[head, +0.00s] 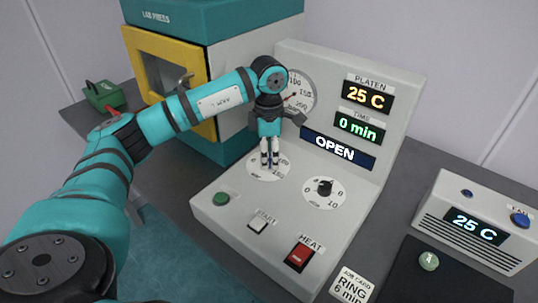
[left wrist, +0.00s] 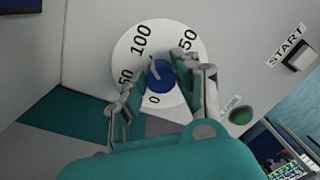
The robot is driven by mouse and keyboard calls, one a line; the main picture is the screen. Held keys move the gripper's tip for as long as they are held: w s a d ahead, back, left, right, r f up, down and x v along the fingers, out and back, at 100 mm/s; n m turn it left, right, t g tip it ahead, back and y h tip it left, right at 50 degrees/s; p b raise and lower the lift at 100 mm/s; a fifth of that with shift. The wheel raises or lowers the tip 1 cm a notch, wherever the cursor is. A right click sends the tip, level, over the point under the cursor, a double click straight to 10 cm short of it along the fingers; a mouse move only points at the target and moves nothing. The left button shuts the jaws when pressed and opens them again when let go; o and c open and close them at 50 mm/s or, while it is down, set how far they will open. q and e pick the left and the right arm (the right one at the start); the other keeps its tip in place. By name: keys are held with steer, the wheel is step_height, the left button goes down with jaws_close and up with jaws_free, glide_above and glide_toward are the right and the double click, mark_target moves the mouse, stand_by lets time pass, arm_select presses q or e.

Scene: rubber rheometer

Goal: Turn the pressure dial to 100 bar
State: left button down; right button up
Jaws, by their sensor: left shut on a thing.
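The pressure dial is a white round plate (head: 254,172) on the console's sloped panel, largely covered by my left gripper (head: 270,163) in the head view. The left wrist view shows its plate (left wrist: 125,65), marked 0, 50, 100 and 150, and its blue knob (left wrist: 160,78). A pale pointer mark on the knob points up-left, roughly toward 100. My left gripper's fingers sit on either side of the knob, shut on it. A round gauge (head: 303,88) with a red needle stands behind, partly hidden by my arm. My right gripper is not in view.
A second dial with a black knob (head: 324,187) is to the right. A green button (head: 221,199), START button (head: 258,224) and red HEAT switch (head: 299,255) lie in front. The display (head: 338,148) reads OPEN. The yellow-framed press (head: 160,55) stands behind my arm.

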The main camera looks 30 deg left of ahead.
mark_target(269, 156)
arm_select(q)
steer(key=c, duration=1)
jaws_free()
steer(key=shift+r, duration=0.1)
steer(key=shift+o, duration=0.2)
steer(key=shift+r, duration=0.1)
step_height(269, 156, up, 12)
steer(key=shift+w+a, duration=0.2)
